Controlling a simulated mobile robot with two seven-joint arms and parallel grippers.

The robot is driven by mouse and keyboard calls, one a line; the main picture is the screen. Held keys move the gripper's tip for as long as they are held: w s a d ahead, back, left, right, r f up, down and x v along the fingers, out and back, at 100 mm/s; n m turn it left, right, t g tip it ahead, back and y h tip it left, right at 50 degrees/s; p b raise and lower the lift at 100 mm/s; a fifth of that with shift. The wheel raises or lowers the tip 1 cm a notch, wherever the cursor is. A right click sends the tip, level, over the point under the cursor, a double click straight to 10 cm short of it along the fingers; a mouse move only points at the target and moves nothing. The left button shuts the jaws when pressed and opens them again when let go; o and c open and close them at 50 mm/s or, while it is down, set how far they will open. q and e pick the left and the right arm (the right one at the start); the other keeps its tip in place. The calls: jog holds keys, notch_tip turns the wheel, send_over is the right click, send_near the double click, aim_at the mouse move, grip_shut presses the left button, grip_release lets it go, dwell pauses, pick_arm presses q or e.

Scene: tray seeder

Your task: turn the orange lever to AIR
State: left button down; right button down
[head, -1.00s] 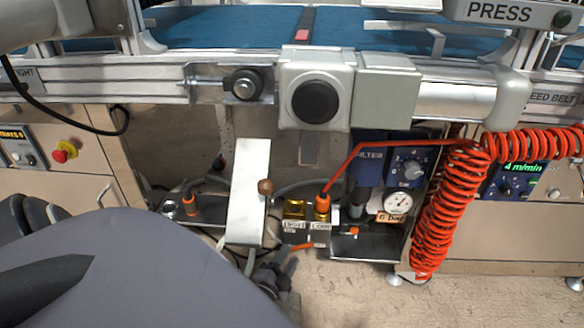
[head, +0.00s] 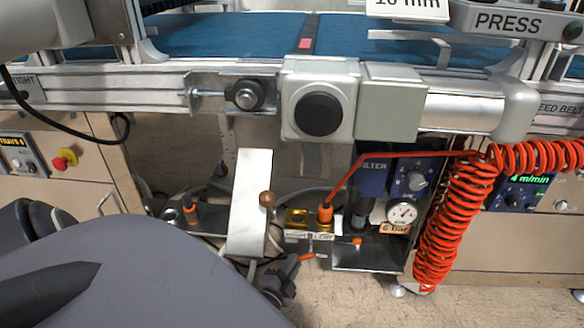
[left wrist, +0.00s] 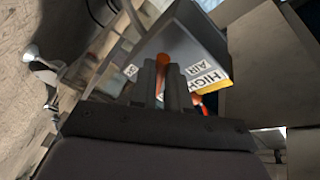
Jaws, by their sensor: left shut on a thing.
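The orange lever (head: 306,257) shows as a small orange piece below the brass-coloured valve block (head: 297,218) in the head view. My left gripper (head: 287,273) is low in front of the block, beside the lever. In the left wrist view, its two dark fingers (left wrist: 168,85) are close together, with an orange end of the lever (left wrist: 163,62) showing between and beyond them. A grey block (left wrist: 190,40) beyond carries HIGH and AIR labels (left wrist: 205,72). A LOW label (head: 322,237) shows in the head view. The lever's full angle is hidden. My right gripper is not in view.
A tilted pale metal plate (head: 247,200) stands just left of the valve block. Right of it are a pressure gauge (head: 402,212) and a coiled orange hose (head: 450,220). The conveyor frame (head: 100,88) crosses above. Floor (head: 350,295) shows in front.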

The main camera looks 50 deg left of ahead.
pick_arm(q)
jog(key=shift+a+r+m+p, duration=0.1)
jog(key=shift+r+m+p, duration=0.3)
jog(key=shift+p, duration=0.15)
jog(key=shift+s+a+r+m+g+p, duration=0.1)
jog(key=shift+r+m+g+p, duration=0.25)
jog(key=shift+m+g+p, duration=0.3)
jog(key=shift+r+m+g+p, duration=0.25)
jog(key=shift+r+m+p, duration=0.15)
jog(key=shift+m+p, duration=0.55)
jog(key=shift+r+m+g+p, duration=0.25)
jog(key=shift+m+p, duration=0.25)
jog(key=shift+p, duration=0.35)
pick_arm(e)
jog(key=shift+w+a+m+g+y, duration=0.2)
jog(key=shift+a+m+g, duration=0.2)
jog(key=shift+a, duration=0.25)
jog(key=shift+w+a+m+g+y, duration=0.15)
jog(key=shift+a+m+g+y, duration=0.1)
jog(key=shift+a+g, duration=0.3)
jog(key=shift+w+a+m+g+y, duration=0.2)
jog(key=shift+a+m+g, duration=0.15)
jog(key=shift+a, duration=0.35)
pick_arm(q)
jog(key=shift+a, duration=0.1)
jog(key=c, duration=1.1)
grip_release()
jog(key=shift+s, duration=0.15)
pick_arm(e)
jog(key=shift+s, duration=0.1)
